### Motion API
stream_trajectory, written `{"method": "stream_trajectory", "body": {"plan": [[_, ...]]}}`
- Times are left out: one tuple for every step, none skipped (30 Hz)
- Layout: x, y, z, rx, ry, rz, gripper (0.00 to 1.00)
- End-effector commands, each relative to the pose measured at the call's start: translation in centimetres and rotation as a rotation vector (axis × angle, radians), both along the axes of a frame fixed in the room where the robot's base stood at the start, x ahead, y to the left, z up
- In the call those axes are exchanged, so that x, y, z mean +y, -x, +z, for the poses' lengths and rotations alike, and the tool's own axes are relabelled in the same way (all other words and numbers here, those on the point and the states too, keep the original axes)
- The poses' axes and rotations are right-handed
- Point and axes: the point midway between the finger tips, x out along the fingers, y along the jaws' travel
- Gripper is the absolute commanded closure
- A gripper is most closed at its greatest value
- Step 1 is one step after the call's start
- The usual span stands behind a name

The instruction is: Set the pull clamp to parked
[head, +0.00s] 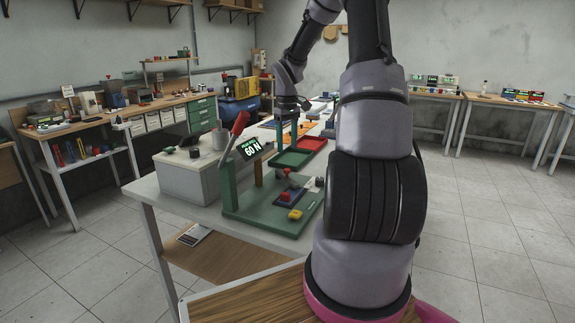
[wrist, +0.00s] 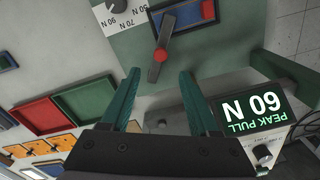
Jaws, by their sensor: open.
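A green test fixture (head: 262,212) stands on the near bench, with a small display (head: 250,148) reading 60 N. The wrist view shows this display (wrist: 254,108) upside down, labelled PEAK PULL. A short dark lever with a red knob (wrist: 161,55) lies by a blue-framed slot (wrist: 207,12) on the fixture. This may be the pull clamp; I cannot tell its setting for certain.
A red tray (head: 292,158) and a green tray (head: 309,143) lie behind the fixture. A yellow block (head: 295,214) sits at its front. A grey box (head: 190,172) stands to its left. Open floor lies to the right.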

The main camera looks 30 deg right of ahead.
Motion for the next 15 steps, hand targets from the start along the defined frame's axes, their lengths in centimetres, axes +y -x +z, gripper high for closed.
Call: {"method": "stream_trajectory", "body": {"plan": [[0.1,0.1,-1.1,0.004,-0.002,0.001,0.38],[0.1,0.1,-1.7,0.006,-0.003,0.002,0.38],[0.1,0.1,-2.5,0.005,-0.002,0.001,0.38],[0.1,0.1,-3.1,0.005,-0.003,0.001,0.38],[0.1,0.1,-3.7,0.004,-0.003,0.001,0.38],[0.1,0.1,-4.4,0.005,-0.002,0.001,0.38],[0.1,0.1,-5.0,0.004,-0.002,0.001,0.38],[0.1,0.1,-5.5,0.004,-0.002,0.0,0.38],[0.1,0.1,-6.1,0.004,-0.002,0.0,0.38],[0.1,0.1,-6.6,0.003,-0.002,0.001,0.38],[0.1,0.1,-7.0,0.003,-0.001,0.0,0.38],[0.0,0.1,-7.4,0.003,-0.001,0.0,0.38],[0.0,0.1,-7.7,0.002,0.0,0.0,0.38],[0.0,0.1,-8.0,0.002,0.0,-0.001,0.38],[0.0,0.1,-8.2,0.002,0.0,-0.002,0.38]]}}
